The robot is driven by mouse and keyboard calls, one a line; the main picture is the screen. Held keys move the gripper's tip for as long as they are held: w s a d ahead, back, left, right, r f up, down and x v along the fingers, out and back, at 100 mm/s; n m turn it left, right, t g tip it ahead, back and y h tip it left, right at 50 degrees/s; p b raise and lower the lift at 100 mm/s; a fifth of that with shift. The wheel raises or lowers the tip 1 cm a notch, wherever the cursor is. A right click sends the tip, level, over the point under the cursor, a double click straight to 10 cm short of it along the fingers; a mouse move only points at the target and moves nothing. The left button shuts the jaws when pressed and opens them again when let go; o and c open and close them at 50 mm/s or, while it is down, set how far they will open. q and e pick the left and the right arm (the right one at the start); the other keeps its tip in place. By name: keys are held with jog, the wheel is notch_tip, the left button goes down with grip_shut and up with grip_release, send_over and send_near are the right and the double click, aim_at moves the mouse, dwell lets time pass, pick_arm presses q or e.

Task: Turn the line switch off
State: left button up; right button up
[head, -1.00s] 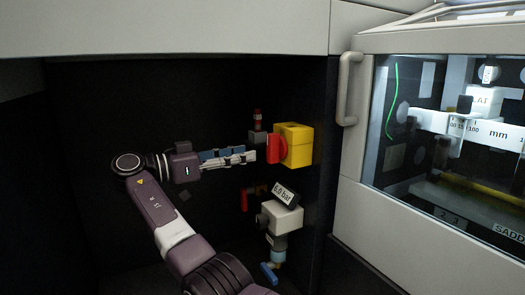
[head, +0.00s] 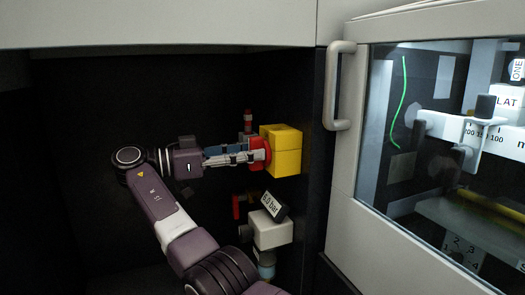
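The line switch appears to be the yellow box (head: 284,151) with a red rotary handle (head: 263,143) on its left face, in the dark recess in the head view.
Below the switch is a pale valve unit (head: 270,231) with a tilted "6.0 bar" display (head: 274,205). A grey door handle (head: 338,88) and windowed cover (head: 440,150) stand to the right.

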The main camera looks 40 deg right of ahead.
dwell(0.3)
grip_shut()
jog(key=shift+r, duration=0.1)
